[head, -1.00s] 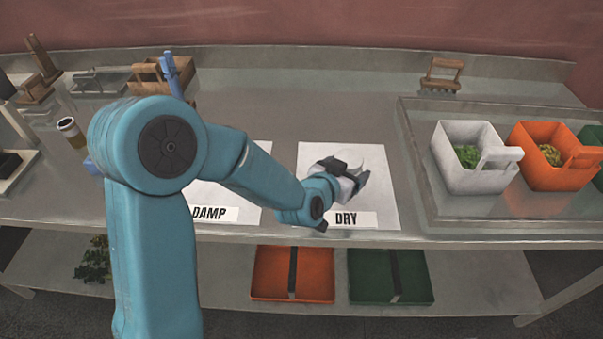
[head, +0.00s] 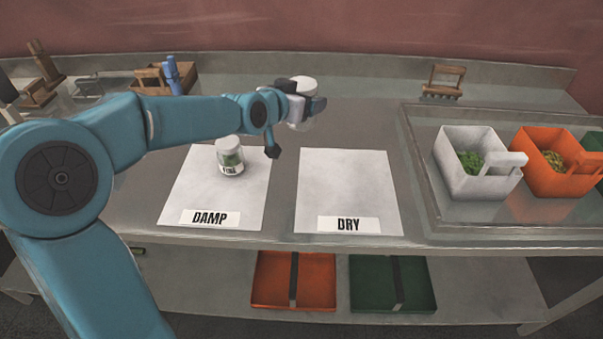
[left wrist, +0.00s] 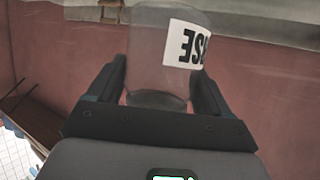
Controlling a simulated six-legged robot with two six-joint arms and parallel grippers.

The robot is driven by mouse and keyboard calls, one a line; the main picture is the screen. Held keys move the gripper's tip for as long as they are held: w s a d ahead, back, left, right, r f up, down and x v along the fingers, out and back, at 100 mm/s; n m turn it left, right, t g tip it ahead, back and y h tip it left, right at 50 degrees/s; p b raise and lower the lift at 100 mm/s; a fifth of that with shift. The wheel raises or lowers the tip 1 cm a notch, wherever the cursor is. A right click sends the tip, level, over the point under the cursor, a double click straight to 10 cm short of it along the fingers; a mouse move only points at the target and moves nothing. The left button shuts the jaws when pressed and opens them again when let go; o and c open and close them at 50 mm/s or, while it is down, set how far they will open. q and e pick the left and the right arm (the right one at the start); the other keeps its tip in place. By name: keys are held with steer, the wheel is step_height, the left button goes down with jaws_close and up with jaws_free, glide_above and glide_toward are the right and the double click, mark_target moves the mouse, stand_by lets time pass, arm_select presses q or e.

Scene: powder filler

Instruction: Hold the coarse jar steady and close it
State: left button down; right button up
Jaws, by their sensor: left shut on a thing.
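My left gripper (head: 314,107) is shut on the coarse jar (head: 302,88), holding it above the bench behind the two paper mats. The head view shows a whitish upper end on this jar; I cannot tell whether it is a lid. The left wrist view shows the clear jar (left wrist: 150,50) between the fingers (left wrist: 165,75), with a partly visible label, upside down, ending in "RSE". A second jar (head: 230,157), white-lidded with green contents and a label that seems to read FINE, stands upright on the DAMP mat (head: 185,190). My right gripper is not in view.
The DRY mat (head: 345,185) is empty. A tray (head: 425,190) at right carries a white bin (head: 470,185) and an orange bin (head: 550,178). Wooden holders (head: 443,82) stand along the back. An orange tray (head: 285,285) and a green tray (head: 385,290) lie on the lower shelf.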

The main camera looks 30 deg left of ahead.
arm_select(q)
step_height(320, 180, down, 15)
steer(key=shift+p, duration=0.35)
steer(key=shift+r, duration=0.1)
step_height(320, 180, down, 4)
steer(key=shift+r, duration=0.15)
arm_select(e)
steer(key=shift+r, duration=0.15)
